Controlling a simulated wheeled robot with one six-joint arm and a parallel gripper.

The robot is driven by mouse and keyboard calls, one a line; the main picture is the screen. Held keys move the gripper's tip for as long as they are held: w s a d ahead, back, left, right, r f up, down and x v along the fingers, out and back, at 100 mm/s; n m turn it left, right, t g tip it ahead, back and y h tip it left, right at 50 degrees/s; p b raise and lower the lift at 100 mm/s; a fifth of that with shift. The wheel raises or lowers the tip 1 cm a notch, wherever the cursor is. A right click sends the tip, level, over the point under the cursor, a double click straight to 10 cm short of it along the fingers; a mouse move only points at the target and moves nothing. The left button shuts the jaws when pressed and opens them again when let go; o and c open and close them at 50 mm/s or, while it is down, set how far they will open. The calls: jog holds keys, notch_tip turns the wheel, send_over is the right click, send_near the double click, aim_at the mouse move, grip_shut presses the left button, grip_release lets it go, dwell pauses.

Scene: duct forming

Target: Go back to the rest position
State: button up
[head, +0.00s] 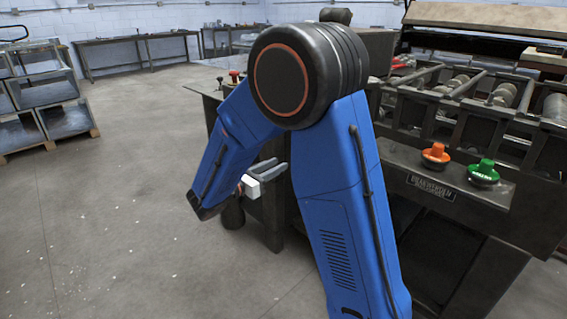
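My blue arm is folded in the middle of the head view, with its large black joint at the top. My gripper (280,166) is small and grey, with a white block at its base. It points right, between the two blue arm links. Its two fingers show apart with a gap and nothing visible between them. The dark forming machine (477,187) stands behind and to the right of it. I cannot tell the exact distance between the gripper and the machine's dark side.
An orange button (436,153) and a green button (484,171) sit on the machine's front ledge. Metal duct pieces (45,92) are stacked on pallets at left. Workbenches (138,45) line the back wall. The concrete floor (110,210) at left is open.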

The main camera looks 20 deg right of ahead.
jog(key=shift+s+a, duration=0.25)
jog(key=shift+a, duration=0.35)
jog(key=s+d+m+g+y, duration=0.35)
jog(key=s+m, duration=0.25)
jog(key=s, duration=0.4)
jog(key=s+d+m+g+y, duration=0.3)
jog(key=s+d+m+y, duration=0.15)
jog(key=s, duration=0.65)
jog(key=s+a+m+t+y, duration=0.5)
jog(key=s+a+m+y, duration=0.4)
jog(key=s+m, duration=0.2)
jog(key=shift+s+m, duration=0.35)
jog(key=shift+s, duration=0.35)
jog(key=shift+f, duration=0.1)
